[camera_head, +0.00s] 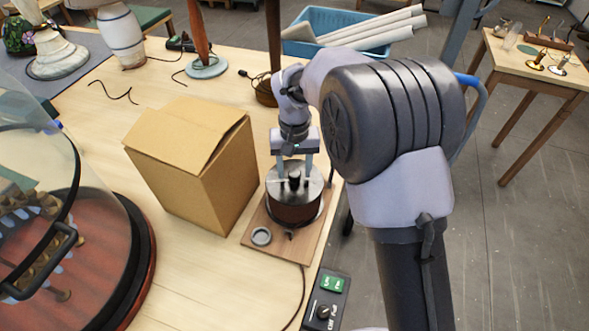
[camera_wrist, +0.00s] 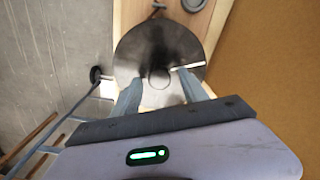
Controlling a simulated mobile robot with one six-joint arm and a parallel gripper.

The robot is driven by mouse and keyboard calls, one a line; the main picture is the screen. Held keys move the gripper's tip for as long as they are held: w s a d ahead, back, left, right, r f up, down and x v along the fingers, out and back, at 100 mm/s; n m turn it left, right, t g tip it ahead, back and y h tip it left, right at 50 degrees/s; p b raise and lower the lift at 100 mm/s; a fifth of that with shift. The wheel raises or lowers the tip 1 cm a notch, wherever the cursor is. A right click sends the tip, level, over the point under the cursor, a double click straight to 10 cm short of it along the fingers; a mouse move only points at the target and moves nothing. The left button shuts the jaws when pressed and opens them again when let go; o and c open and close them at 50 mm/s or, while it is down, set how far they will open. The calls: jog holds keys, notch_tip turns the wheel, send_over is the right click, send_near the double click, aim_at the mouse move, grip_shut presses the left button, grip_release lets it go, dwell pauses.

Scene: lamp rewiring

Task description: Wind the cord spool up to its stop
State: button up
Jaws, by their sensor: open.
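The cord spool (camera_head: 293,208) is a brown drum with a round metal top, standing upright on a small wooden board (camera_head: 290,248) near the table's right edge. A black knob (camera_head: 294,179) rises from its top. My gripper (camera_head: 294,170) points down over the spool, with its two fingers apart on either side of the knob. In the wrist view the grey disc (camera_wrist: 150,42) of the spool lies below my open gripper (camera_wrist: 159,80), and the knob (camera_wrist: 158,77) shows between the fingertips. I cannot tell whether the fingers touch the disc.
A cardboard box (camera_head: 190,150) stands close left of the spool. A small grey ring (camera_head: 261,236) lies on the board. A glass-domed case (camera_head: 60,240) fills the left. A blue bin (camera_head: 325,25) stands behind.

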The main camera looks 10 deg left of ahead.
grip_shut()
dwell(1.4)
